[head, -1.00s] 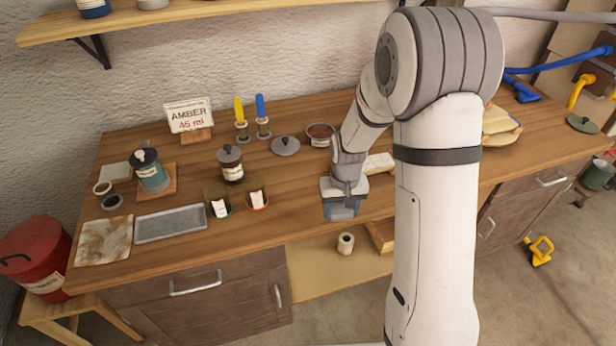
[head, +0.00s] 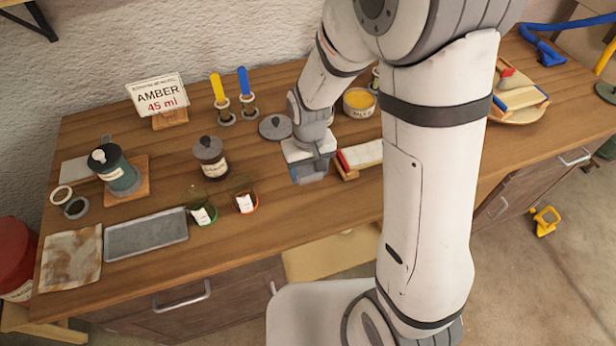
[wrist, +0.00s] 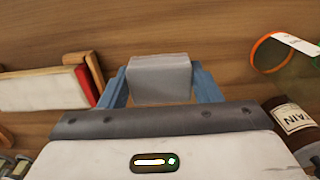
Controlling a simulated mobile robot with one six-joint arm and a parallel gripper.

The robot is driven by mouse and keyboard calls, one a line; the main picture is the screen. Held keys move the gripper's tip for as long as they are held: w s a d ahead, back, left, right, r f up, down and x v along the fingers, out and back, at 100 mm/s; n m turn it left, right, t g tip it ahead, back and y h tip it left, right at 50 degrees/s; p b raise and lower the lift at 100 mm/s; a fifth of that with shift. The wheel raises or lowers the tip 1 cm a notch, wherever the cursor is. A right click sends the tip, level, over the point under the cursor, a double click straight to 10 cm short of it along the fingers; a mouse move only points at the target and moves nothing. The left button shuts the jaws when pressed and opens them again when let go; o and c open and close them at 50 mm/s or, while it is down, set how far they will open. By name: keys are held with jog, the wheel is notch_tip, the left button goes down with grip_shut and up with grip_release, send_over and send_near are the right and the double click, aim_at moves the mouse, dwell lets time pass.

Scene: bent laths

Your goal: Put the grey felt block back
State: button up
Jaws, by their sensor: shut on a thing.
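My gripper (head: 310,172) is shut on the grey felt block, above the middle of the wooden bench in the head view. In the wrist view the grey felt block (wrist: 160,78) sits between my two blue fingers, with bench wood beyond it. In the head view the block is mostly hidden by the fingers and wrist. A wooden holder (head: 346,174) with a red-ended whitish piece (head: 362,154) lies just right of my gripper. That piece also shows at the left of the wrist view (wrist: 45,90).
Left of my gripper stand two small glass cups (head: 202,214) and a lidded brown jar (head: 210,157). A grey lid (head: 275,127) and a bowl of yellow stuff (head: 360,100) lie behind. A grey tray (head: 146,234) is further left. Bench front below my gripper is clear.

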aim_at(309, 189)
jog(key=shift+s+f, duration=0.1)
jog(key=shift+f, duration=2.15)
jog(key=shift+f, duration=0.2)
jog(key=o, duration=0.9)
jog(key=shift+o, duration=0.2)
jog(key=shift+r, duration=0.1)
